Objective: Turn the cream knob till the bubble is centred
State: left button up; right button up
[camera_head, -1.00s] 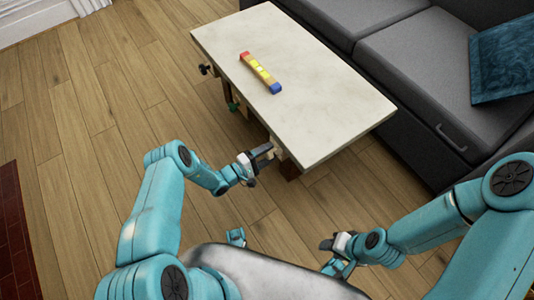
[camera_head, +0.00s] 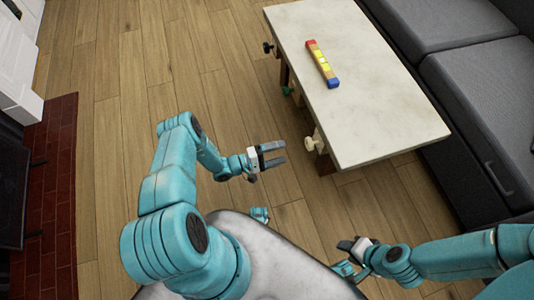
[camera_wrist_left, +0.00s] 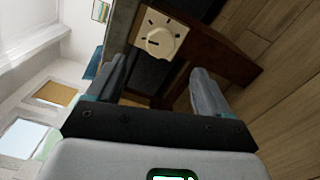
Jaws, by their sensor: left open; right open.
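The cream knob (camera_head: 313,143) sits on the near end of the table's left side in the head view. In the left wrist view the cream knob (camera_wrist_left: 160,40) shows on a cream plate with dark marks, beyond and between the fingers. My left gripper (camera_head: 284,154) is open and empty, a short gap left of the knob. The level (camera_head: 322,64), a bar with a red end, a blue end and a yellow middle, lies on the tabletop. The bubble is too small to make out. My right gripper (camera_head: 343,257) is open and empty, low in the head view, away from the table.
The pale table (camera_head: 375,110) has a black knob (camera_head: 267,47) and a green knob (camera_head: 288,90) farther along the same side. A grey sofa (camera_head: 480,90) stands to the right. A brick hearth (camera_head: 55,190) is at the left. Wooden floor left of the table is clear.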

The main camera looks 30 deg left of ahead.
pick_arm(q)
jog(key=shift+v, duration=2.2)
jog(key=shift+d, duration=0.1)
